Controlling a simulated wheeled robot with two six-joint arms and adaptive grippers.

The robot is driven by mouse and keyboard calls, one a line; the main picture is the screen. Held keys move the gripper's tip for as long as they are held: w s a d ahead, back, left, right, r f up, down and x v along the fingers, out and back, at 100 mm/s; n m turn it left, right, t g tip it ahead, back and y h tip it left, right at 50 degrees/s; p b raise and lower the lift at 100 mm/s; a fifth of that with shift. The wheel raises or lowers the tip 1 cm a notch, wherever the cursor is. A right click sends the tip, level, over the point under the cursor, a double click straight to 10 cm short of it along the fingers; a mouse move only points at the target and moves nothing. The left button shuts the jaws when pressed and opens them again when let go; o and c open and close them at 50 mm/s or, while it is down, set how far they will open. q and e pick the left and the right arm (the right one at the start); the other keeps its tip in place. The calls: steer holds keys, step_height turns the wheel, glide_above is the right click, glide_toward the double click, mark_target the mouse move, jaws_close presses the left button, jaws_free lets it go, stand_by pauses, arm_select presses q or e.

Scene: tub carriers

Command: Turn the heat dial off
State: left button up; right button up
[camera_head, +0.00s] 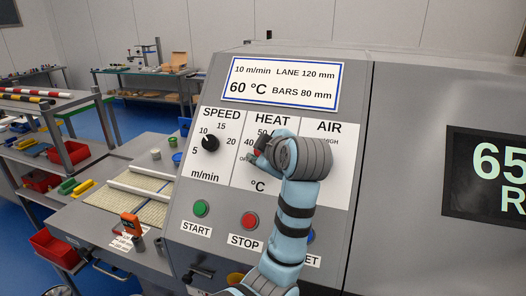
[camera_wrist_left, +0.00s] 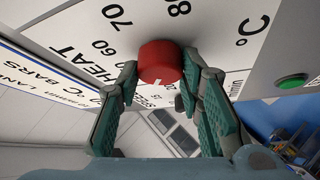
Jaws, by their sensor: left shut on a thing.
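The heat dial is a round red knob (camera_wrist_left: 160,60) on a white scale panel in the left wrist view. My left gripper (camera_wrist_left: 160,74) has its two green-padded fingers on either side of the knob, shut on it. In the head view my left gripper (camera_head: 262,154) is at the HEAT scale (camera_head: 272,120), and my wrist covers most of the dial and the right part of its scale. The 50, 40 and a small OFF mark show at the left of the scale. A pale mark shows on the knob's lower side, but I cannot tell its setting.
The black speed dial (camera_head: 210,143) is left of the heat dial. The AIR panel (camera_head: 330,126) is partly behind my wrist. Below are a green START button (camera_head: 201,208) and a red STOP button (camera_head: 249,220). A dark display (camera_head: 490,175) is at right.

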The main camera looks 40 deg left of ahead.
arm_select(q)
steer(key=shift+w+r+n+g+h, duration=0.1)
steer(key=shift+n+g+h, duration=0.2)
steer(key=shift+n+g, duration=0.6)
steer(key=shift+r+n+g+h, duration=0.1)
steer(key=shift+n+g+h, duration=0.25)
steer(key=shift+n, duration=1.05)
steer(key=o, duration=1.2)
steer(key=shift+f, duration=0.1)
steer(key=shift+c, duration=0.2)
